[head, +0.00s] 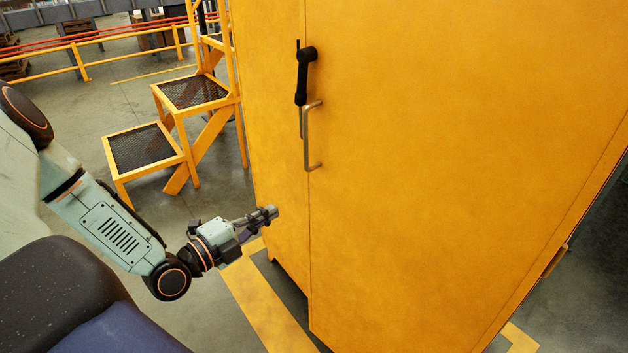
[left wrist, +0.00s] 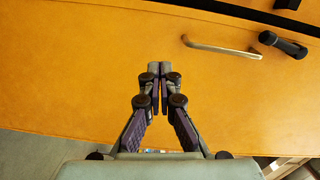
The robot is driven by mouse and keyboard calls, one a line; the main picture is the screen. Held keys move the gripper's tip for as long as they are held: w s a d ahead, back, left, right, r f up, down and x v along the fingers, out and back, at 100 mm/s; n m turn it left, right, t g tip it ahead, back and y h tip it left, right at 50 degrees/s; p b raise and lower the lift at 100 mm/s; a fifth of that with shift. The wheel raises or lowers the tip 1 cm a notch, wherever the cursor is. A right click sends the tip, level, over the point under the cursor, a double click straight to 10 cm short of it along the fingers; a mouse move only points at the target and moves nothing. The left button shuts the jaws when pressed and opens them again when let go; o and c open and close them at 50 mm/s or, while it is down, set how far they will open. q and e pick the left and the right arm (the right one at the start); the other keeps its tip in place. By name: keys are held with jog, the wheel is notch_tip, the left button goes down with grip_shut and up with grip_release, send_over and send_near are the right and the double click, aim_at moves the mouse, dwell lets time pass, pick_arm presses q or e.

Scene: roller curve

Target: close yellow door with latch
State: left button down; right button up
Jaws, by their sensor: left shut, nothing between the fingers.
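A tall yellow cabinet fills the right of the head view, and its wide yellow door (head: 450,160) looks flush with the narrow panel on its left. The black latch handle (head: 303,75) points down near the door's left edge. A grey metal pull handle (head: 312,137) sits just below it. My left gripper (head: 272,212) is shut and empty, low in front of the cabinet's left part, below the handles. In the left wrist view, the shut fingers (left wrist: 159,68) lie over the yellow surface, with the pull handle (left wrist: 222,47) and latch (left wrist: 283,44) to their right. My right gripper is not in view.
Yellow steps with dark mesh treads (head: 148,148) stand left of the cabinet. A yellow guard rail (head: 85,58) runs behind them. Yellow floor tape (head: 262,305) marks the floor at the cabinet's foot. Grey floor is open between the steps and my left arm.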

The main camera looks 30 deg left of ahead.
pick_arm(q)
jog(key=m+b, duration=0.2)
jog(key=b, duration=0.5)
send_near(321, 179)
jog(key=x, duration=0.5)
jog(key=shift+w+f, duration=0.15)
jog(key=shift+x, duration=0.8)
